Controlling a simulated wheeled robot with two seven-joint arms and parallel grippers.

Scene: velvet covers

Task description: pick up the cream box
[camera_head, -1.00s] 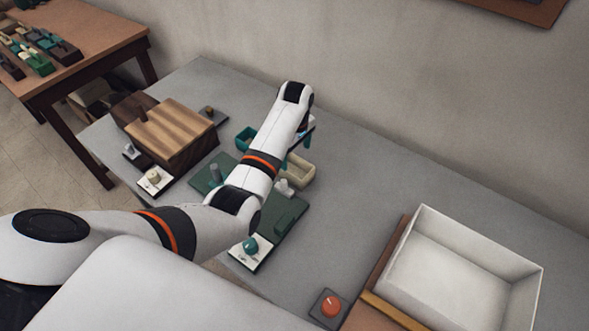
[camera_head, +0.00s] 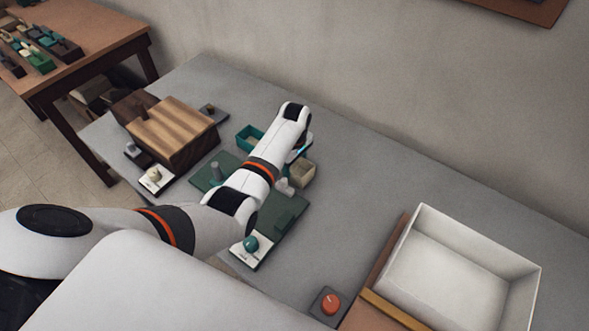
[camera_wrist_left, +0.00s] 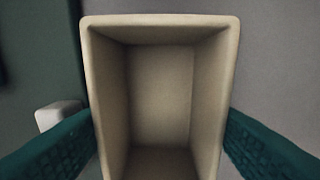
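The cream box (camera_head: 304,174) is a small open-topped tray on the grey table, partly hidden by my left arm in the head view. In the left wrist view the cream box (camera_wrist_left: 160,95) fills the middle, and its inside is empty. My left gripper (camera_wrist_left: 160,135) has its teal fingers on either side of the box, outside its walls. The fingers are wide apart and very close to the walls; I cannot tell whether they touch. In the head view my left gripper (camera_head: 298,153) is mostly hidden behind its wrist. My right gripper is not in view.
A teal box (camera_head: 249,138) stands just left of the cream box. Dark green panels (camera_head: 285,213) with pegs lie in front. A wooden block (camera_head: 172,133) is further left. A large white tray (camera_head: 455,275) stands at the right.

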